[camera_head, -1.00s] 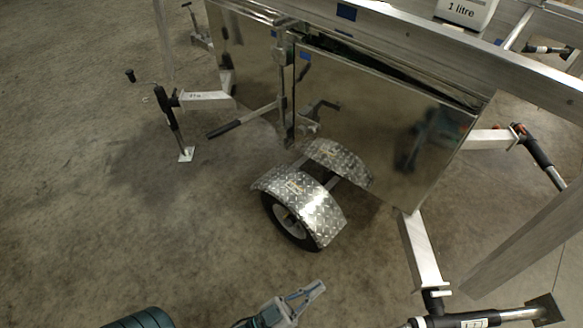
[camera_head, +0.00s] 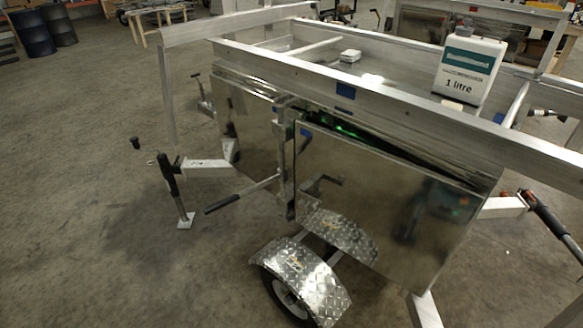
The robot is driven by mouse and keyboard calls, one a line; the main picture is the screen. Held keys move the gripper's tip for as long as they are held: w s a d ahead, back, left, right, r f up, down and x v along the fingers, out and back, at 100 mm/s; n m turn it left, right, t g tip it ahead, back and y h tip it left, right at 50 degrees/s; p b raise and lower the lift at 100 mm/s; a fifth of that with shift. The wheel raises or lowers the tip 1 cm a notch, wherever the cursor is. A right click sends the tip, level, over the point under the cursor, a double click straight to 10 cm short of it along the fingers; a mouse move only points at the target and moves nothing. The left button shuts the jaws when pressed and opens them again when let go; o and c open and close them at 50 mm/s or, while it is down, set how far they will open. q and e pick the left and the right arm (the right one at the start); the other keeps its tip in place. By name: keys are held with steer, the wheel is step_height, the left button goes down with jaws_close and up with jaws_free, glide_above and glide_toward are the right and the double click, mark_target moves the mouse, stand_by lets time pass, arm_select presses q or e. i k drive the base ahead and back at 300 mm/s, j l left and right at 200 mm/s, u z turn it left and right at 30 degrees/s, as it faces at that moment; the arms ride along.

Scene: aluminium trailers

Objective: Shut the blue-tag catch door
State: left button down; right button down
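A polished metal door panel (camera_head: 375,190) is on the near side of the aluminium trailer, with a small blue tag (camera_head: 305,132) at its upper left corner. A dark gap with a green glow shows behind its top edge, so it appears to stand slightly ajar. A vertical catch bar (camera_head: 284,165) stands at its left edge. A lever with a black grip (camera_head: 222,204) sticks out left from the bar. A second polished panel (camera_head: 245,125) is left of the bar. Neither of my grippers is in view.
A diamond-plate mudguard (camera_head: 305,282) over a wheel juts out below the door. A jack leg (camera_head: 172,190) stands at left. A white 1 litre container (camera_head: 468,68) stands on the trailer. Blue tags also mark the top rail (camera_head: 345,90).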

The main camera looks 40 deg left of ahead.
mark_target(403, 220)
steer(key=i+j+u, duration=0.2)
steer(key=i+j, duration=0.4)
steer(key=i, duration=0.15)
